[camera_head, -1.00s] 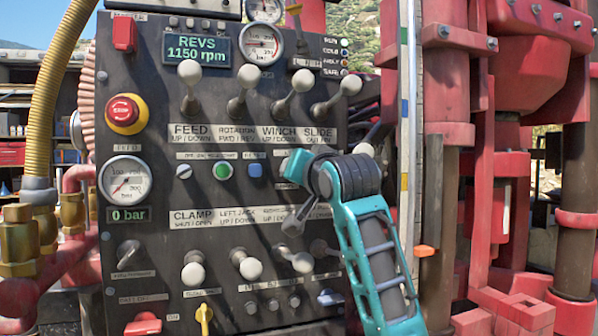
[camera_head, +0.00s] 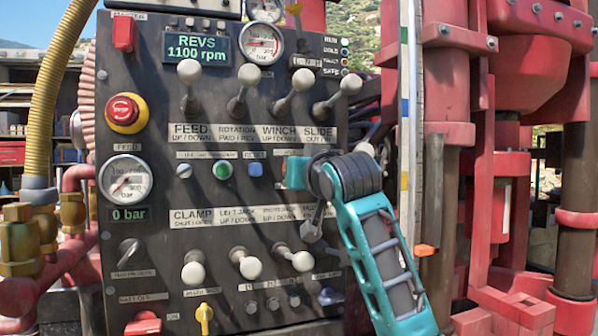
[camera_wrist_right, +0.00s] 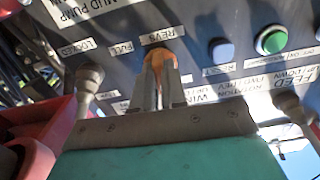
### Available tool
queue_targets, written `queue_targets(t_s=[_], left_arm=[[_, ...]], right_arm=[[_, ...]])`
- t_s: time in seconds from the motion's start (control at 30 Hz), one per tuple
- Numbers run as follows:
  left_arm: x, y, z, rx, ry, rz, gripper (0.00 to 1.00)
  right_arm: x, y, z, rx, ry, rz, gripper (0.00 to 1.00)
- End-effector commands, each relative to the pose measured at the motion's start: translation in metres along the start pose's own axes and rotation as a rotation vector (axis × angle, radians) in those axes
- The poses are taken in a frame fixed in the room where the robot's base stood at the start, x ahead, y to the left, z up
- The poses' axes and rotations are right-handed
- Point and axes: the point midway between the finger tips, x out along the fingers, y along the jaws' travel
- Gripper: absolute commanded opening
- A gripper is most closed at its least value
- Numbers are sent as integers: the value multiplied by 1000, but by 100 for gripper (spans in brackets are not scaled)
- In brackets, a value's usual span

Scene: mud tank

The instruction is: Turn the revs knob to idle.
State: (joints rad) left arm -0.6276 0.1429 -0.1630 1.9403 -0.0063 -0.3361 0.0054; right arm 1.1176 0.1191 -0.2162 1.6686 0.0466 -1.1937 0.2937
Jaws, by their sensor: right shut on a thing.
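The revs knob (camera_wrist_right: 163,48) is orange and sits under the REVS label in the wrist view. The two grey fingers of my right gripper (camera_wrist_right: 160,78) are shut on it. A FULL label is beside it; no idle mark is readable. In the head view my teal right gripper (camera_head: 297,172) reaches the panel from the lower right and mostly hides the knob. The revs display (camera_head: 194,48) at the panel's top reads 1100 rpm. My left gripper is not in view.
A grey control panel (camera_head: 140,85) carries several white-knobbed levers above and below my gripper. A blue button (camera_head: 255,169) and a green button (camera_head: 222,170) lie just left of it. A red stop button (camera_head: 124,110) is at upper left. Red machinery (camera_head: 500,150) stands to the right.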

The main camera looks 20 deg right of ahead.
Motion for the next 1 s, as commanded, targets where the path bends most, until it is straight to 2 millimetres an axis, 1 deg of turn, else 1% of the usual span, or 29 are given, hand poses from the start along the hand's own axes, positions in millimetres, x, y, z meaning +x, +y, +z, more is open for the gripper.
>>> queue_targets(t_s=[0.03, 0.13, 0.4, 0.43, 0.67, 0.7, 0.9, 1.0], left_arm=[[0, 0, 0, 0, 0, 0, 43], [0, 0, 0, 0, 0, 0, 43], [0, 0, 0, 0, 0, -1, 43], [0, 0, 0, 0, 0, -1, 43], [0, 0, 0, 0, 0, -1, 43], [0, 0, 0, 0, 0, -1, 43], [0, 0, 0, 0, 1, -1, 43], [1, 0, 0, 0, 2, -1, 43]], right_arm=[[0, 1, 0, -38, 0, 2, 0], [0, 0, 0, -78, 0, 1, 0], [0, 0, 0, -84, 0, 0, 0], [0, 0, 0, -84, 0, 0, 14], [0, 0, 0, -81, 0, 0, 36], [0, 0, 0, -81, 0, 0, 37], [0, 0, 0, -80, 1, 0, 37], [-4, 0, 0, -80, 1, -1, 37]])
